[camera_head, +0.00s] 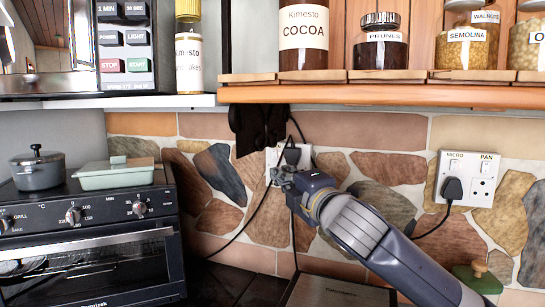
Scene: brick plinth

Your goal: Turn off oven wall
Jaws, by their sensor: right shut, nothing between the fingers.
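My left gripper is not in view.
A second socket plate (484,172), labelled MICRO and PAN, holds a black plug (452,189) at the right. Dark cords hang near my gripper. A black hanging item (257,128) is above it. A wooden shelf (400,95) with jars overhangs. A pot (38,172) and dish (115,175) sit on the oven.

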